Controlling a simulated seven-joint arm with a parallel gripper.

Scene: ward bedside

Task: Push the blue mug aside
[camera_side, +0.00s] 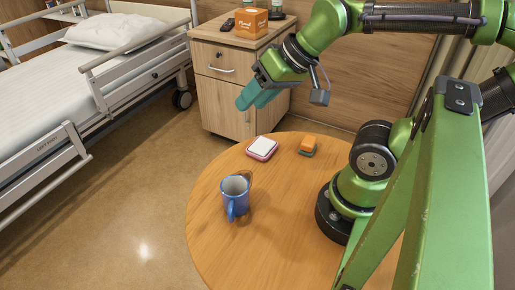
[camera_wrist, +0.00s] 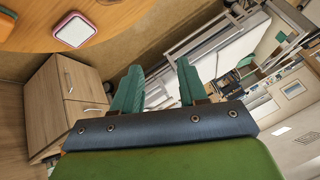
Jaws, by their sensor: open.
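The blue mug (camera_side: 236,196) stands upright on the round wooden table (camera_side: 270,255), near its left edge, with its handle towards the camera. It looks empty inside. My gripper (camera_side: 254,97) is raised above and beyond the table's far edge, in front of the bedside cabinet in the side view. It is well apart from the mug. In the wrist view my gripper's two teal fingers (camera_wrist: 156,82) stand apart with nothing between them. The mug is not visible in the wrist view.
A wooden cabinet (camera_side: 222,95) holds an orange box (camera_side: 251,22). A bed (camera_side: 60,90) stands left. The table around the mug is clear.

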